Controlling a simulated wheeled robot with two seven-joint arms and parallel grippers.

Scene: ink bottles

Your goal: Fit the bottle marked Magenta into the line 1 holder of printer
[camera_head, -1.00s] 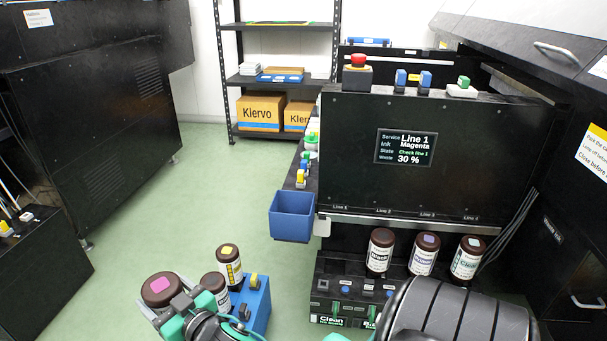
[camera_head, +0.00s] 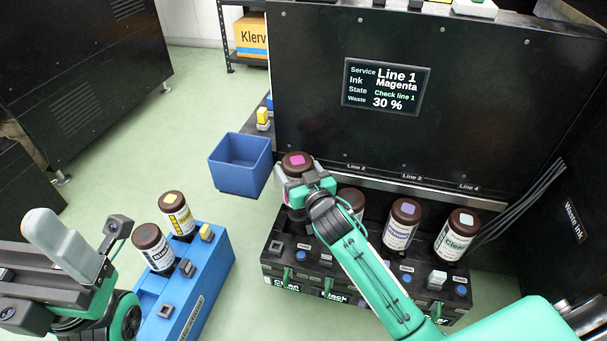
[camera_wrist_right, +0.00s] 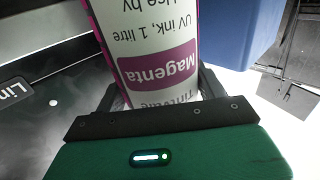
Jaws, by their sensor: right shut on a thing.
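The Magenta bottle (camera_head: 297,160), brown-capped with a pink patch, is held upright at the left end of the printer's holder row. My right gripper (camera_head: 300,188) is shut on it; the wrist view shows the Magenta label (camera_wrist_right: 158,68) between the fingers (camera_wrist_right: 160,98). The printer (camera_head: 450,70) screen reads Line 1, Magenta, Check line 1. The holder block (camera_head: 290,252) lies below; my gripper and the bottle hide the line 1 opening, so I cannot tell if the bottle touches it. My left gripper (camera_head: 85,245) is at the left, its jaw state unclear.
Bottles at lines 2, 3 (camera_head: 402,222) and 4 (camera_head: 456,235) stand close to the right of my right gripper. A blue bin (camera_head: 240,165) hangs just left of the bottle. A blue carrier (camera_head: 205,270) with two bottles stands at lower left, near my left gripper.

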